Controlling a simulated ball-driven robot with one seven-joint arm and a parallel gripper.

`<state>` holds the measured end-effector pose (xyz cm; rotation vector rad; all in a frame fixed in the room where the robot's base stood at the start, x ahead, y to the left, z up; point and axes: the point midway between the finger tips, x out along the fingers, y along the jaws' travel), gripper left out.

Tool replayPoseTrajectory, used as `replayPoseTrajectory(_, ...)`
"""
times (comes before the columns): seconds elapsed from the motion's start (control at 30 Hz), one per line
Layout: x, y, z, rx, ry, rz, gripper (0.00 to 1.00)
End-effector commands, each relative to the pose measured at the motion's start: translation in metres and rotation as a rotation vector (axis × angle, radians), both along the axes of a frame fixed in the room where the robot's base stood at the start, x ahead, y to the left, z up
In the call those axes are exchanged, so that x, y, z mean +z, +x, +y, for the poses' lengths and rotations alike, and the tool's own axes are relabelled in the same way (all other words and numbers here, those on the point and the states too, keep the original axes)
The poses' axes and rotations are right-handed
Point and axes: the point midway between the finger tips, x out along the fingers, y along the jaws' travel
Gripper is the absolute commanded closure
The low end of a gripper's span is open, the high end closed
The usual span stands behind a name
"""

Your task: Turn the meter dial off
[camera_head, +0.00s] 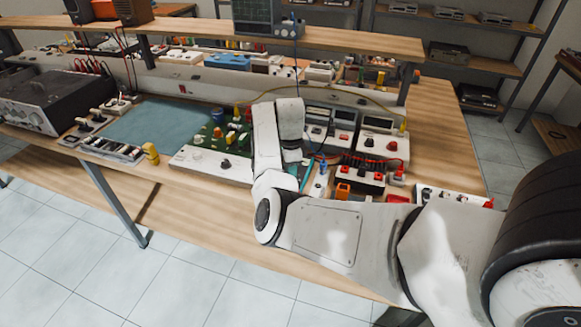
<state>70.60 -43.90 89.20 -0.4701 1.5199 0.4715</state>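Two light-coloured meters with display windows stand side by side on the bench, just right of my arm's end in the head view. The right meter (377,145) has a dark knob and a red knob on its front. The left meter (328,128) is partly covered by my arm. I cannot tell which knob is the meter dial. My white arm reaches in from the right and bends up over the bench. No gripper fingers show; they are hidden behind the arm's last links.
The wooden bench (437,130) is crowded with a blue mat (160,122), a green circuit board (212,138), a black instrument (45,100) at the left, and small coloured parts. A raised shelf (345,42) runs behind. Tiled floor (75,255) lies clear in front.

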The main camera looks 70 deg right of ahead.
Motion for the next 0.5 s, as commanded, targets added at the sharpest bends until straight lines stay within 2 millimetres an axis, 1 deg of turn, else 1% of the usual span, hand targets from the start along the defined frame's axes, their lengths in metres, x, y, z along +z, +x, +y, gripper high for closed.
replayPoseTrajectory(0.03,0.0031,-0.0005,-0.0003,0.045,0.0,0.001,1.0)
replayPoseTrajectory(0.5,0.0028,-0.0002,-0.0006,0.49,0.0,0.001,1.0)
